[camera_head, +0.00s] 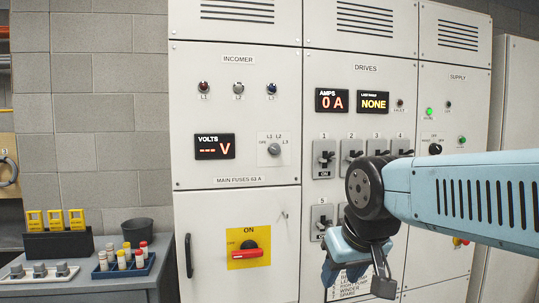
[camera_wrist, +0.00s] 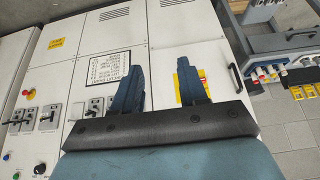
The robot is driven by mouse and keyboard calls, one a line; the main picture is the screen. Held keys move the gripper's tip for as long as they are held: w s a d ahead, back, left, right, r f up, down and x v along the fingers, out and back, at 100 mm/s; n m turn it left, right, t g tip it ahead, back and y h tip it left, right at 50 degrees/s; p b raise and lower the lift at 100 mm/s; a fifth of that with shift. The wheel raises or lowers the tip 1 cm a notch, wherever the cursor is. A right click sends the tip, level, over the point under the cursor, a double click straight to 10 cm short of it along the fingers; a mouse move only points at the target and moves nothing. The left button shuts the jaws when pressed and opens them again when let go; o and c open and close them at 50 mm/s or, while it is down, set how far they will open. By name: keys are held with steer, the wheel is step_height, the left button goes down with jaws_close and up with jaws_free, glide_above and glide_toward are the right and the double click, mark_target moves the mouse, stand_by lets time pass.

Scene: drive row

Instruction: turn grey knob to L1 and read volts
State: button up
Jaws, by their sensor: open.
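The grey knob (camera_head: 274,149) is on a small white plate in the upper half of the INCOMER cabinet, with L1, L2 and L3 marked around it. Its pointing direction is too small to tell. The VOLTS display (camera_head: 214,147) is left of it and shows dashes and a V, no number. My gripper (camera_head: 356,278) is low and to the right of the knob, in front of the DRIVES cabinet, well apart from the knob. In the wrist view its two dark blue fingers (camera_wrist: 158,70) are spread and empty. The knob does not show in the wrist view.
A red-handled switch (camera_head: 248,252) on a yellow plate sits below the knob. Black switches (camera_head: 324,159) line the DRIVES panel beside my arm. A grey bench (camera_head: 165,272) with a blue tray (camera_head: 122,267) stands at left. The space before the knob is clear.

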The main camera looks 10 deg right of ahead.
steer(key=shift+o, duration=2)
steer(key=w+r+t, duration=0.2)
steer(key=w+t, duration=0.1)
steer(key=w, duration=0.7)
steer(key=w+r+t, duration=0.2)
steer(key=w+t, duration=0.1)
steer(key=w, duration=0.6)
steer(key=shift+w+a+r+t, duration=0.15)
steer(key=shift+w+r+t, duration=0.15)
steer(key=shift+w, duration=0.1)
steer(key=t, duration=1)
glide_toward(276, 151)
steer(key=x, duration=0.8)
steer(key=shift+w, duration=0.35)
steer(key=shift+c, duration=0.5)
steer(key=c, duration=0.9)
